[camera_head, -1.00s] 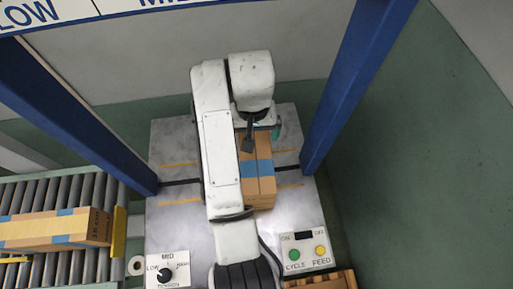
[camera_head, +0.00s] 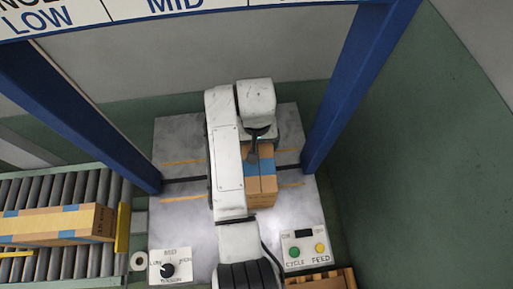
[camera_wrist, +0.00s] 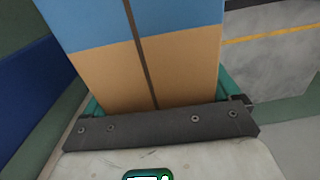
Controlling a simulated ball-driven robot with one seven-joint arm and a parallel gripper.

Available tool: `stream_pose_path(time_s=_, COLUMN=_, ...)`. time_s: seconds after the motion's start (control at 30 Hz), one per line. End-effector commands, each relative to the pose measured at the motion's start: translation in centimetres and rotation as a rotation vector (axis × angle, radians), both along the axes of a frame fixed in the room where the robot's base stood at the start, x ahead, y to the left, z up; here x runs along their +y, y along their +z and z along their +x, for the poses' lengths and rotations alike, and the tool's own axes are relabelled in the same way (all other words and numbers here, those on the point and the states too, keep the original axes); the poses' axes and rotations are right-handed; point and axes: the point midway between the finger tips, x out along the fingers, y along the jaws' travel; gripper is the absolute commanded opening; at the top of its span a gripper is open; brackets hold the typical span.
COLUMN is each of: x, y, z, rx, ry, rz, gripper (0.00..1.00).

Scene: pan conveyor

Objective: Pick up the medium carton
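A brown carton with a blue tape band (camera_head: 262,185) stands on the grey metal table (camera_head: 180,225). I take it as the medium carton, though its size class is not marked. My gripper (camera_head: 258,140) is at its far end in the head view, partly hidden by my arm. In the wrist view the carton (camera_wrist: 180,70) lies right in front of the dark gripper bar. Teal finger parts of my gripper (camera_wrist: 160,100) show at both sides of the carton. Whether they touch or squeeze it I cannot tell.
Another brown carton with blue tape (camera_head: 60,226) lies on the roller conveyor (camera_head: 75,265) at left, by a yellow stop (camera_head: 123,228). Blue posts (camera_head: 345,90) flank the table. A tension knob panel (camera_head: 170,267) and a button panel (camera_head: 307,248) sit at its near corners.

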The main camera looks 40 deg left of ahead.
Motion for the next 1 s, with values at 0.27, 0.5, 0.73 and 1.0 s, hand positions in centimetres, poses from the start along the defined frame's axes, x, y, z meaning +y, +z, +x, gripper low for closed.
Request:
stream_pose_path(time_s=0.27, x=0.0, y=0.0, z=0.0, rx=0.000, ry=0.000, rz=0.000, gripper=0.60)
stream_pose_path(time_s=0.5, x=0.0, y=0.1, z=0.0, rx=0.000, ry=0.000, rz=0.000, gripper=0.37)
stream_pose_path(time_s=0.73, x=0.1, y=0.2, z=0.1, rx=-0.002, ry=0.000, rz=0.002, gripper=0.31)
stream_pose_path(time_s=1.0, x=0.1, y=1.0, z=0.1, rx=-0.004, ry=-0.001, rz=0.003, gripper=0.31)
